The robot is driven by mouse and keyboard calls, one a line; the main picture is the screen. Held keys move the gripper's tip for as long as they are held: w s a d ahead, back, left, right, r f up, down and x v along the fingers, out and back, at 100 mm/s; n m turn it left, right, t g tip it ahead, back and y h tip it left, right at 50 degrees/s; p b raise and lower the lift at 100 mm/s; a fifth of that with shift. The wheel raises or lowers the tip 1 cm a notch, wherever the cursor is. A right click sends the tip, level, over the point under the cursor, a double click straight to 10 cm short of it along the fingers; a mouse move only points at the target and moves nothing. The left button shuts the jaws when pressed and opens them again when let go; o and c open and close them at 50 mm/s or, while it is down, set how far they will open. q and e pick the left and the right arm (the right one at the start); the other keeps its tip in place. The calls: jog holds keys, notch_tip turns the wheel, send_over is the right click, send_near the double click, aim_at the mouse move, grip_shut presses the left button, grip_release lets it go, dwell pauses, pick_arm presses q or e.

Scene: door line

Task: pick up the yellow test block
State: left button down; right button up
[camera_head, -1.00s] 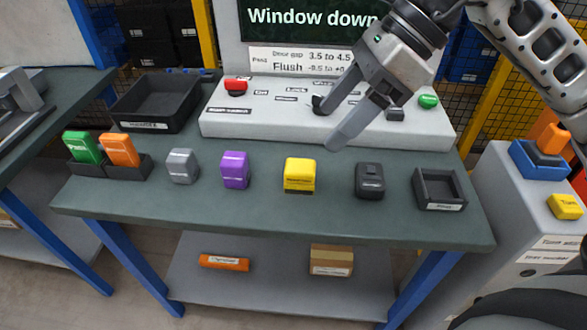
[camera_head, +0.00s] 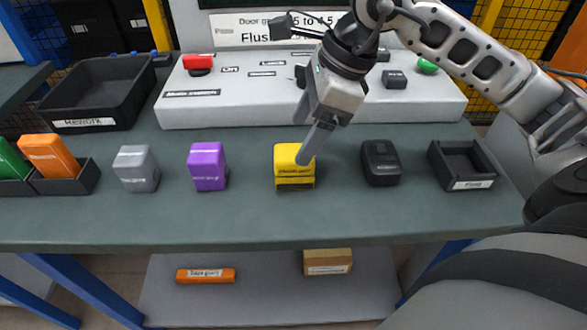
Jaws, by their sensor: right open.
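The yellow test block (camera_head: 294,170) stands upright on the dark green bench top (camera_head: 250,221), in the middle of a row of small items. My right gripper (camera_head: 306,138) comes in from the upper right and points down. It is open and empty. Its fingertips are just above and behind the block, with one finger overlapping the block's upper right edge in the picture. I cannot tell whether they touch. My left gripper is not in view.
A purple block (camera_head: 207,166) and grey block (camera_head: 137,168) stand left of it. A black device (camera_head: 381,163) and small black tray (camera_head: 462,165) stand right. Behind is a white button panel (camera_head: 230,100). A black bin (camera_head: 98,92) is back left. The bench front is clear.

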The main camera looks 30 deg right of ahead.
aim_at(294, 166)
jog(key=x, duration=0.2)
jog(key=shift+a+f, duration=0.1)
jog(key=shift+f, duration=0.2)
jog(key=f, duration=0.4)
jog(key=shift+w+a+f, duration=0.1)
jog(key=shift+w+f, duration=0.05)
jog(key=shift+w, duration=0.15)
jog(key=shift+w+a+f, duration=0.15)
jog(key=shift+f, duration=0.3)
jog(key=c, duration=1.2)
